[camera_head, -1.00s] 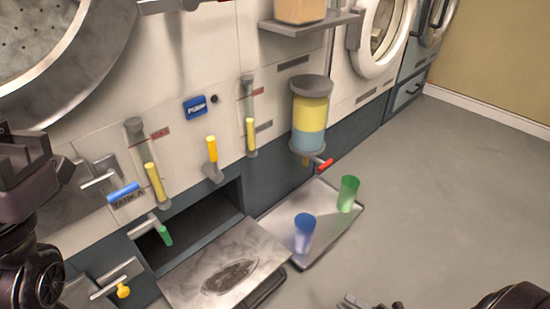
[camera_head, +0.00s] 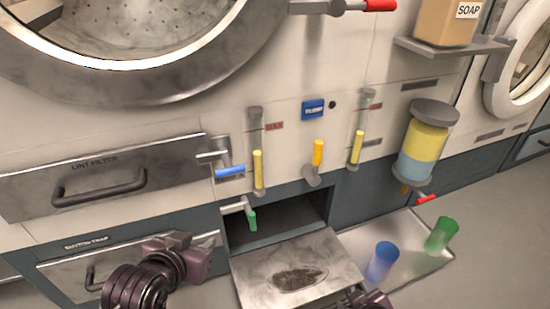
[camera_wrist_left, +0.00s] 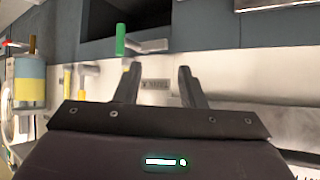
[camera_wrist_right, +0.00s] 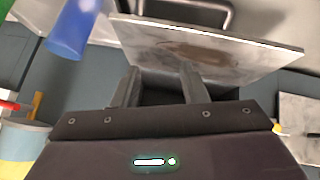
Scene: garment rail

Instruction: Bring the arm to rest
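My left gripper (camera_head: 185,255) is low in front of the button trap drawer at the lower left of the head view. In the left wrist view its two fingers (camera_wrist_left: 158,84) stand apart with nothing between them. My right gripper (camera_head: 365,298) shows only partly at the bottom edge of the head view, by the open metal flap (camera_head: 300,270). In the right wrist view its fingers (camera_wrist_right: 158,84) are also apart and empty, with the flap's plate beyond them.
A green-handled lever (camera_head: 252,220) sticks out above the open compartment. Floor at right is clear.

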